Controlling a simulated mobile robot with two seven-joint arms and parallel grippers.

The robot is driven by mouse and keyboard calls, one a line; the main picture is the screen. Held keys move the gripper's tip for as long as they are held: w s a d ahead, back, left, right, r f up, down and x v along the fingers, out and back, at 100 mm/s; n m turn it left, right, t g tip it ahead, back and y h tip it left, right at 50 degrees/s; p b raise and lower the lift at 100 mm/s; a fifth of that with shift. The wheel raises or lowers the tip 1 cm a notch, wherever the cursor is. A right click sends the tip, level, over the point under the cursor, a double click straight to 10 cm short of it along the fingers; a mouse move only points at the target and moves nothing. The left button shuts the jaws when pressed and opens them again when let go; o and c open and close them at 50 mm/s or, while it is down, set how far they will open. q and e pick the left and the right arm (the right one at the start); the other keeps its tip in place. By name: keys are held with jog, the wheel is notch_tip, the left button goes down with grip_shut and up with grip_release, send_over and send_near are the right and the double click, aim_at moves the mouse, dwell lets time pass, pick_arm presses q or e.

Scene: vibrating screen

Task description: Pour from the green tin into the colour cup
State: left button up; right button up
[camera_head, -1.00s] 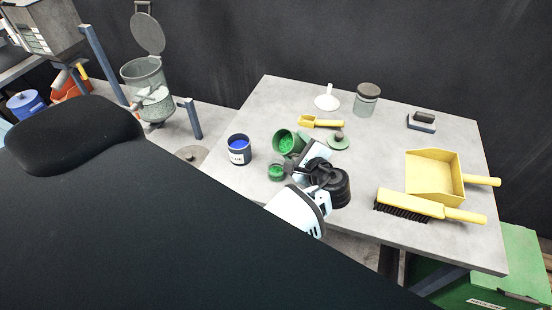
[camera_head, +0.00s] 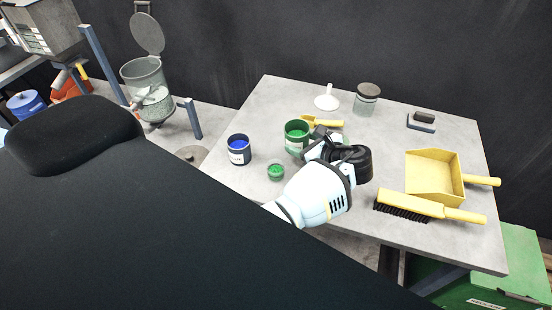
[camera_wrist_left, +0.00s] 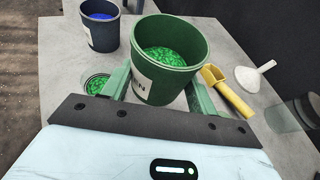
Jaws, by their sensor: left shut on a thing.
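The green tin (camera_head: 297,133) stands about upright at the middle of the table's left half, with green grains inside. In the left wrist view the tin (camera_wrist_left: 165,60) sits between my two green fingers. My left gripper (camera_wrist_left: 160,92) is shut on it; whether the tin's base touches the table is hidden. The colour cup (camera_head: 276,172) is a small, low cup on the table, in front and left of the tin, with green grains in it. The cup shows partly behind a finger in the left wrist view (camera_wrist_left: 97,85). My right gripper is not in view.
A blue-filled tin (camera_head: 239,150) stands left of the cup. A yellow dustpan (camera_head: 434,176) and brush (camera_head: 420,206) lie at the right. The left front tabletop is bare.

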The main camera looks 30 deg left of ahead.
aim_at(307, 136)
pick_arm(q)
jog(key=shift+s+r, duration=0.1)
jog(key=shift+r, duration=1.45)
jog(key=shift+a+m, duration=0.2)
jog(key=shift+m, duration=0.1)
jog(key=a+r+t, duration=0.1)
jog(key=w+a+r+m, duration=0.1)
jog(key=a+r+m+t+h, duration=0.1)
jog(key=a, duration=0.1)
jog(key=shift+w+t, duration=0.25)
jog(key=shift+t, duration=0.05)
jog(key=s+d+r+m+t+h, duration=0.6)
jog(key=s+d+r+m+h, duration=0.1)
jog(key=m+h, duration=0.5)
jog(key=shift+s+d+m+t, duration=0.35)
jog(key=shift+s+d, duration=0.55)
jog(key=shift+s, duration=0.3)
